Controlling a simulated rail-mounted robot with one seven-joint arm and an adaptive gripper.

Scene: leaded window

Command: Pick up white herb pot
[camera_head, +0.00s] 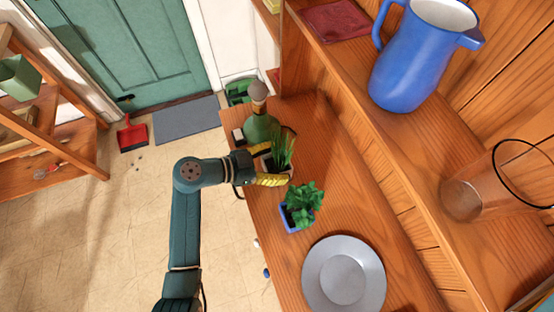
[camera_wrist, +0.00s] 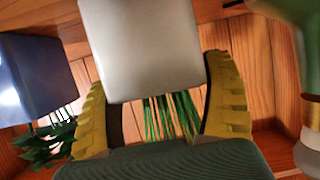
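The white herb pot (camera_wrist: 148,50) is large in the upper middle of the wrist view, with long grassy green leaves (camera_wrist: 170,115) below it in the picture. My gripper (camera_wrist: 158,75) has its two yellow fingers spread apart, one on each side of the pot. The pot's edges are close to both fingers, and no firm contact is clear. In the head view my gripper (camera_head: 268,166) is at the pot on the wooden counter, and the grassy leaves (camera_head: 283,148) stick up there. The pot body is mostly hidden by the fingers in that view.
A blue pot with a leafy plant (camera_head: 302,206) stands close by, and a green bottle (camera_head: 260,128) is on the other side. A grey plate (camera_head: 344,275) lies on the counter (camera_head: 335,180). A blue jug (camera_head: 415,60) and a glass container (camera_head: 490,185) stand on the shelf above.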

